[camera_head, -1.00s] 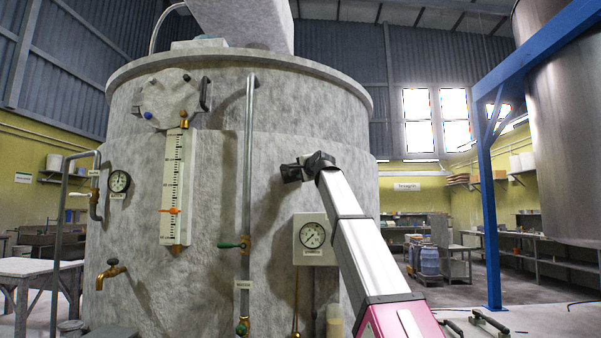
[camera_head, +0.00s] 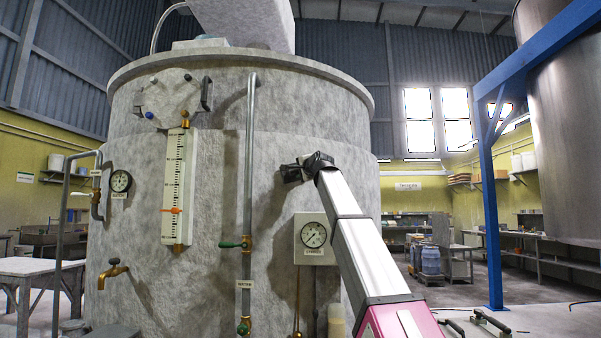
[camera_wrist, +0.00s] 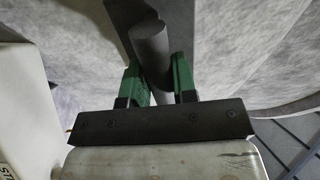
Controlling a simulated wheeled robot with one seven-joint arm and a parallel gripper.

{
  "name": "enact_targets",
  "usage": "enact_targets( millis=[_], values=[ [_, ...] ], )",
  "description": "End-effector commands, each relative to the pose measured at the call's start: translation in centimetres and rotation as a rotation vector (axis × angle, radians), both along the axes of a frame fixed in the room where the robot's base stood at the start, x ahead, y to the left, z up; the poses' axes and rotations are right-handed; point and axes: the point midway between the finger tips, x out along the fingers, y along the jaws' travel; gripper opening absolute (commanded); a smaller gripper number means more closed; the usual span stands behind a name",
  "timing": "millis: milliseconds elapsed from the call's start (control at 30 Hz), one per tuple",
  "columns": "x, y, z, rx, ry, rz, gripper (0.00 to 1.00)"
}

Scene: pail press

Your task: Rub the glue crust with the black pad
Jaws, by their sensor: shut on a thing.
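My gripper (camera_wrist: 158,82) has green fingers and is shut on a dark grey round handle (camera_wrist: 151,45) in the wrist view. A dark flat piece (camera_wrist: 120,14), probably the black pad, shows behind the handle at the top. It lies close to the mottled grey tank wall (camera_wrist: 70,45); I cannot tell whether it touches. In the head view my gripper (camera_head: 296,171) is at the tank's (camera_head: 215,215) front, right of the vertical pipe, and the handle is hard to make out there. I cannot pick out the glue crust from the mottled grey surface in either view.
A level scale (camera_head: 174,190) is farther left. A blue post (camera_head: 490,210) stands at right.

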Motion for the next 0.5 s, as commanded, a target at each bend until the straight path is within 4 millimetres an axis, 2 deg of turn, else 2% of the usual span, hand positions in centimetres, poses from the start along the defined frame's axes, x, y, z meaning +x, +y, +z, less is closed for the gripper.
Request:
enact_targets(
  millis=[500],
  values=[
    [0.63, -0.02, 0.01, 0.0, 0.0, -0.001, 0.07]
  ],
)
